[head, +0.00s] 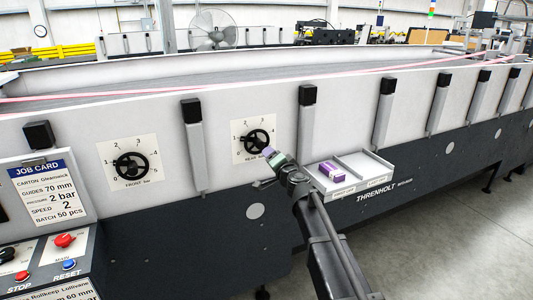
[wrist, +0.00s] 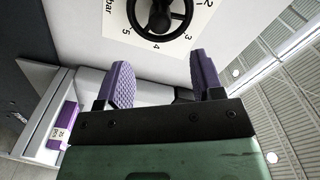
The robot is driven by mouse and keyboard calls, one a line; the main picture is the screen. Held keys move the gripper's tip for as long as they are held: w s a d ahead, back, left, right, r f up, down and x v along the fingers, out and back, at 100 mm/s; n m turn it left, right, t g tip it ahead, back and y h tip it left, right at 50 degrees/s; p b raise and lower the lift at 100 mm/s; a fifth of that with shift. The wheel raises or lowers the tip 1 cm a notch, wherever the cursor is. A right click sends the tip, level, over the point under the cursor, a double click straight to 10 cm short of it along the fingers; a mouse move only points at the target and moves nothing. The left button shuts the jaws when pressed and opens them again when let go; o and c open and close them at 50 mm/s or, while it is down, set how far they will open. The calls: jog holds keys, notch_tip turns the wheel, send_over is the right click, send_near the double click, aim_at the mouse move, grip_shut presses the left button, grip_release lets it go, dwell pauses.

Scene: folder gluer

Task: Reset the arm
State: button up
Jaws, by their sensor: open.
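My gripper (head: 270,155) is at the end of my arm, in front of the machine's white side wall and close to the rear dial's handwheel (head: 257,141). In the wrist view, my gripper (wrist: 160,85) shows two purple pads spread apart with nothing between them. The black handwheel (wrist: 160,14) lies beyond the fingertips on its white numbered plate, apart from the pads as far as I can tell.
The front handwheel (head: 130,166) is to the left. A white tray (head: 376,168) with a purple carton (head: 332,171) is right of my gripper. A job card (head: 42,190) and a panel with a red knob (head: 65,240) stand far left. Grey floor (head: 440,220) is clear at right.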

jog(key=s+a+f+n+g+y, duration=0.1)
jog(key=s+f+n+g, duration=0.35)
jog(key=s, duration=0.35)
jog(key=s+f+n+g, duration=0.3)
jog(key=s+f+g, duration=0.15)
jog(key=s, duration=0.25)
jog(key=s+d+f+g+h, duration=0.3)
jog(key=s+d+f+h, duration=0.1)
jog(key=s+d, duration=0.7)
jog(key=s+d+f+m+g+h, duration=0.1)
jog(key=s+d+f+g+h, duration=0.2)
jog(key=s+d, duration=0.8)
jog(key=f+h, duration=0.1)
jog(key=h, duration=0.1)
jog(key=shift+d+g+h, duration=0.35)
jog(key=shift+g+h, duration=0.05)
jog(key=shift+o, duration=0.3)
jog(key=shift+f+m, duration=0.1)
jog(key=shift+m, duration=0.15)
